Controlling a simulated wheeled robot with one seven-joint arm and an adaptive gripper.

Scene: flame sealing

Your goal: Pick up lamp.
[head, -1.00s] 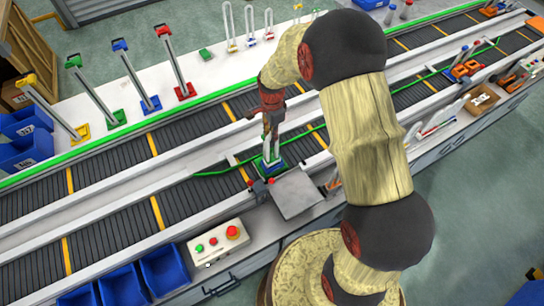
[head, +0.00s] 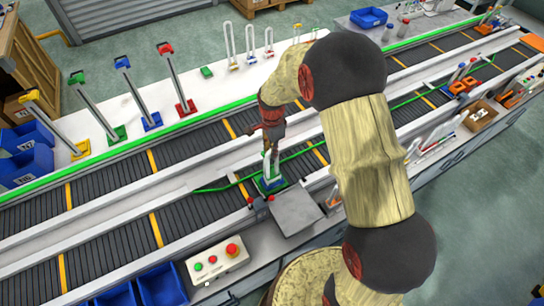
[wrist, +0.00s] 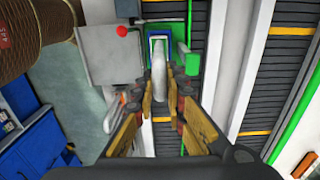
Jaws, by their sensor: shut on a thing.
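The lamp looks like a white, upright, tube-like piece (wrist: 160,62); in the head view, its pale lower part (head: 267,165) shows below my gripper. Its foot is in a small blue and green base (head: 271,184) on the near side of the conveyor. My gripper (head: 270,142) is above the base, with its fingers around the lamp's upper part. In the wrist view my gripper (wrist: 172,88) is shut on the lamp, one finger on each side. The fingers partly hide the lamp's upper part.
A grey square plate (head: 296,212) is beside the base. A control box with a red button (head: 218,262) and blue bins (head: 140,288) are at the near edge. Several coloured-handled stands (head: 137,92) line the far side.

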